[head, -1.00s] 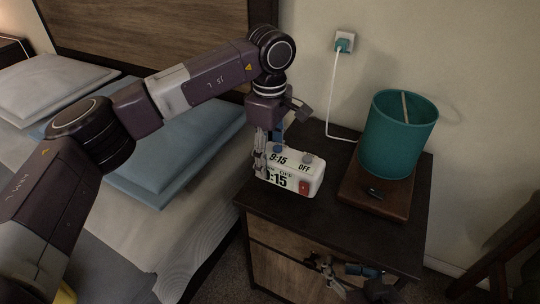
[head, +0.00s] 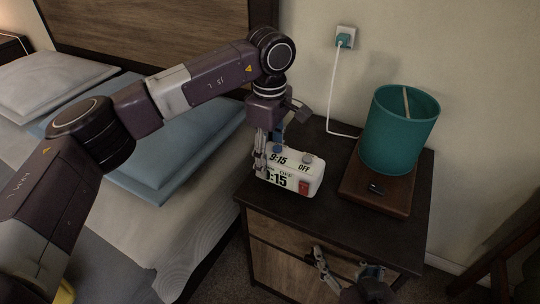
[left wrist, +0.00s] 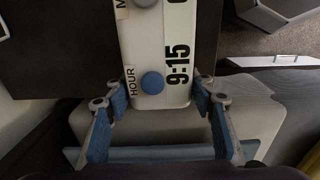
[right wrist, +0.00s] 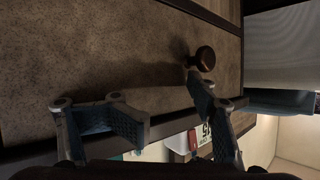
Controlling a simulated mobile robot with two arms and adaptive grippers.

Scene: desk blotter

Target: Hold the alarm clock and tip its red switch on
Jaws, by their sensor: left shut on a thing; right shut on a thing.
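The white alarm clock (head: 288,181) stands on the nightstand near its front left edge. Its red switch (head: 303,187) is at the right end of its front face; I cannot tell its tilt. My left gripper (head: 264,160) is shut on the clock's left end. The left wrist view shows its fingers (left wrist: 160,92) on either side of the clock (left wrist: 143,50), by a blue button. My right gripper (head: 320,266) is low in front of the nightstand, apart from the clock. In the right wrist view its fingers (right wrist: 178,118) stand apart, with nothing seen between them; the clock is partly hidden behind one finger.
A teal lamp (head: 400,130) on a wooden base (head: 398,199) stands right of the clock. A white cord runs behind it to a wall outlet (head: 345,40). The nightstand top (head: 340,216) is clear between clock and front edge. A bed with pillows (head: 170,160) lies left.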

